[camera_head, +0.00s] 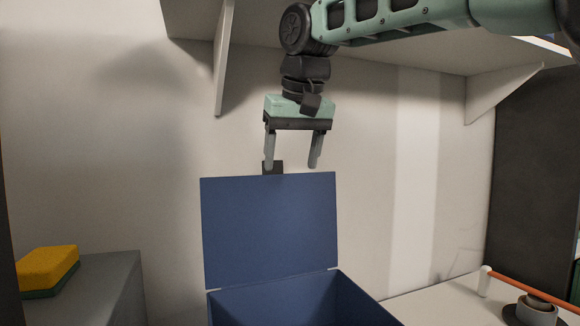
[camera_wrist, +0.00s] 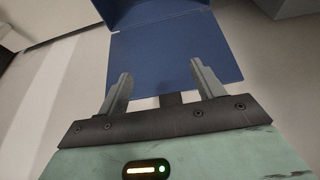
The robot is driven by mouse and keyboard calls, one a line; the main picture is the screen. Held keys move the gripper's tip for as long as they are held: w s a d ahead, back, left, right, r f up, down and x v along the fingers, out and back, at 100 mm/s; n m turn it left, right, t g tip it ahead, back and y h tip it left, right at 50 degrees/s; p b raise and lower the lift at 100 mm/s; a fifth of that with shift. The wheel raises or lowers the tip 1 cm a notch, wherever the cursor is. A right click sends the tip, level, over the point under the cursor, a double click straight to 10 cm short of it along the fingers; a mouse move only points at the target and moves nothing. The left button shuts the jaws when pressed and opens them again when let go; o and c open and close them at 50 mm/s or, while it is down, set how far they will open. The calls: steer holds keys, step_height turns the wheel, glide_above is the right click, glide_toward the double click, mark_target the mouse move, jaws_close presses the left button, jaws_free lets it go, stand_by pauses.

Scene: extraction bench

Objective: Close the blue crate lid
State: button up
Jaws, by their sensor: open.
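The blue crate (camera_head: 290,308) stands at the bottom middle of the head view, cut off by the lower edge. Its blue lid (camera_head: 270,228) stands raised, about upright, at the back of the crate. A small dark tab (camera_head: 272,167) sticks up at the lid's top edge. My gripper (camera_head: 292,166) points down just above the lid's top edge with its fingers apart and nothing between them. In the wrist view, the lid (camera_wrist: 165,55) lies beyond my open gripper (camera_wrist: 160,82), and part of the crate (camera_wrist: 152,12) shows at the top. I cannot tell whether a finger touches the tab.
A yellow and green sponge (camera_head: 48,268) lies on a grey block (camera_head: 105,285) at left. A shelf with brackets (camera_head: 224,60) hangs above, close to my arm. At right, an orange bar (camera_head: 530,288) and a round dark-based fixture (camera_head: 537,308) stand on the bench.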

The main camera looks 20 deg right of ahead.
steer(key=p, duration=0.5)
glide_above(274, 174)
steer(key=shift+f, duration=0.5)
steer(key=shift+c, duration=0.4)
steer(key=c, duration=1.3)
steer(key=shift+s+b, duration=0.1)
steer(key=shift+b, duration=0.35)
